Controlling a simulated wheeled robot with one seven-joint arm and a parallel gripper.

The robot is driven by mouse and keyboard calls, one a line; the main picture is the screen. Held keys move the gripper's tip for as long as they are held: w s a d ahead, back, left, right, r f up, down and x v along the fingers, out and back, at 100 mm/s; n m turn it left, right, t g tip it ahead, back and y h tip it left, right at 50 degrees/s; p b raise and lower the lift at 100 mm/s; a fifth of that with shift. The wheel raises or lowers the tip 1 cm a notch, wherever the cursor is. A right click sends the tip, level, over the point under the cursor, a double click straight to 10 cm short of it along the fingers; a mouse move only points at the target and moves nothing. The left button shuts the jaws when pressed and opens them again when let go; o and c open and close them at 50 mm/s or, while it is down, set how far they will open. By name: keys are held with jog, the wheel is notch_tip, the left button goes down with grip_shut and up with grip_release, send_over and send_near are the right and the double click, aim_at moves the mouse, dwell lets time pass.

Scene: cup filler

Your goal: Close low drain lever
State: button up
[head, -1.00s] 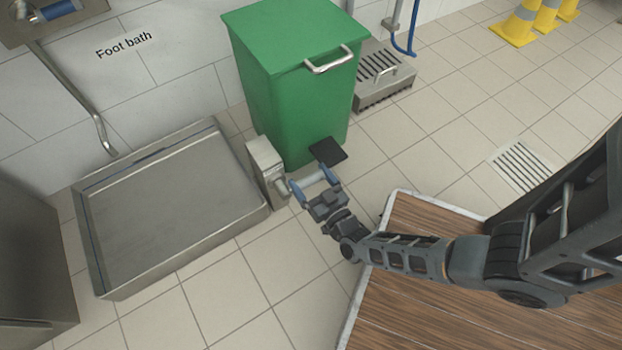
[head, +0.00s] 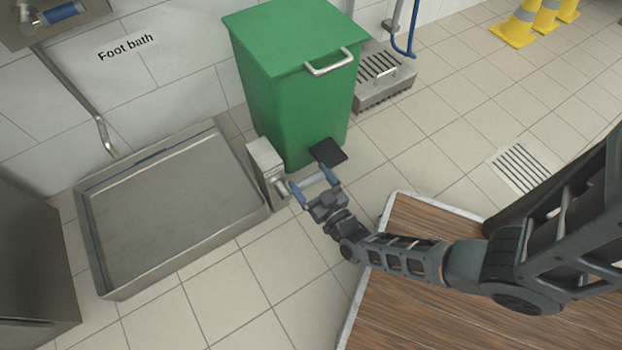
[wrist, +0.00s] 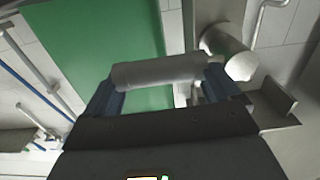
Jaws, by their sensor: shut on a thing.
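The low drain lever shows as a pale grey cylindrical handle (wrist: 158,71) in the wrist view, lying crosswise between the two blue fingers. My gripper (head: 314,187) is shut on this handle, with one finger at each end of it. In the head view the handle (head: 312,180) is small and partly hidden by the fingers. A grey metal box (head: 266,170) with a short round stub stands just left of my gripper, beside the foot bath tray (head: 240,222). A rounded pale fitting (wrist: 228,52) shows beside the right finger in the wrist view.
A green bin (head: 290,100) stands close behind the gripper, with its black pedal (head: 328,151) on the floor side. A wooden platform (head: 440,305) with a pale edge lies below my arm. Tiled floor is clear in front of the tray.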

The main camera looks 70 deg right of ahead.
jog(key=o, duration=1.2)
jog(key=shift+p+v, duration=0.9)
jog(key=shift+v, duration=3.05)
